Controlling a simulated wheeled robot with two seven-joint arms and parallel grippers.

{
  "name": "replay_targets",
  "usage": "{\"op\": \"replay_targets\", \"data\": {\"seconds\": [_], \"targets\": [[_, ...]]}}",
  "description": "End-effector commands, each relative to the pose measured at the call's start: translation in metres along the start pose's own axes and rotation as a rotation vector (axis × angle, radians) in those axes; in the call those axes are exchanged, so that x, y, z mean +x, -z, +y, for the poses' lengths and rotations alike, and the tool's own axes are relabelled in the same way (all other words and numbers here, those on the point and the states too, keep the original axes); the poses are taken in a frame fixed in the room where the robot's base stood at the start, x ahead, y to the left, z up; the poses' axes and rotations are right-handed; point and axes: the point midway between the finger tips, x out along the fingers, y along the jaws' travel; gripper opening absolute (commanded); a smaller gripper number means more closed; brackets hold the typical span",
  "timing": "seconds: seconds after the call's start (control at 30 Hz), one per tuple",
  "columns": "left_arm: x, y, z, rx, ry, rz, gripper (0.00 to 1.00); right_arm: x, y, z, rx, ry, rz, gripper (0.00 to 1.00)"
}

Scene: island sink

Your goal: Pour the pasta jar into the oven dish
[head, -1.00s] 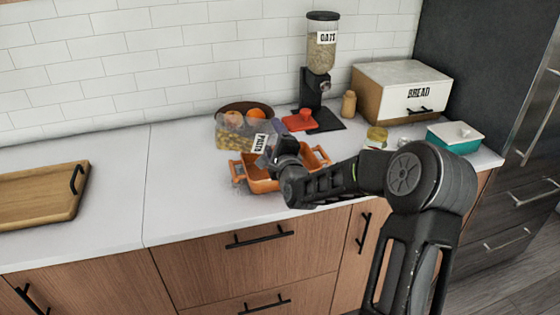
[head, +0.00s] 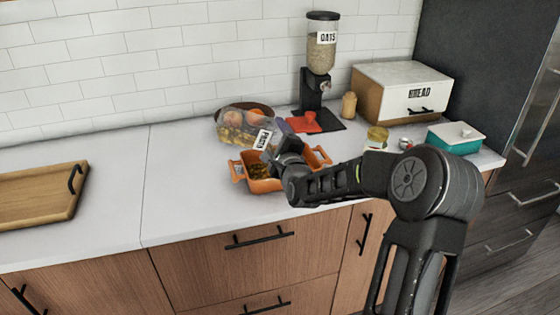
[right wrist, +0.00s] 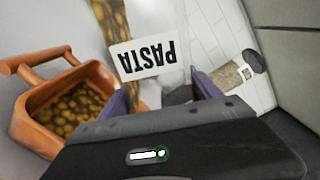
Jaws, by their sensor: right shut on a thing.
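The pasta jar (head: 236,128) is clear with a white PASTA label. It is tilted over the oven dish, with its left end toward the dish. My right gripper (head: 273,149) is shut on the jar, and its fingers also show in the right wrist view (right wrist: 165,92) beside the label (right wrist: 143,58). The orange oven dish (head: 262,186) stands on the counter under the jar. Brown-yellow pasta (right wrist: 75,112) lies inside the dish in the right wrist view, and a stream of pasta (right wrist: 108,20) shows above it. My left gripper is not in view.
A bowl of fruit (head: 262,108) stands behind the jar. An oats dispenser (head: 320,60), a red item (head: 308,122), a bread box (head: 405,90), a small jar (head: 377,137) and a teal dish (head: 455,138) stand to the right. A wooden tray (head: 40,195) lies left. Counter between is clear.

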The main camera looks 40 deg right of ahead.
Motion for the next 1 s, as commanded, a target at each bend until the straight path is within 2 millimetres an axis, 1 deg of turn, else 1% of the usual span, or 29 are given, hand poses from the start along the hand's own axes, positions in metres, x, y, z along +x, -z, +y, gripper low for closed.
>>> {"op": "replay_targets", "data": {"seconds": [1.0], "targets": [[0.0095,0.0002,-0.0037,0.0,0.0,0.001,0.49,0.0003,0.0038,-0.0038,0.104,0.004,-0.002,0.0]]}}
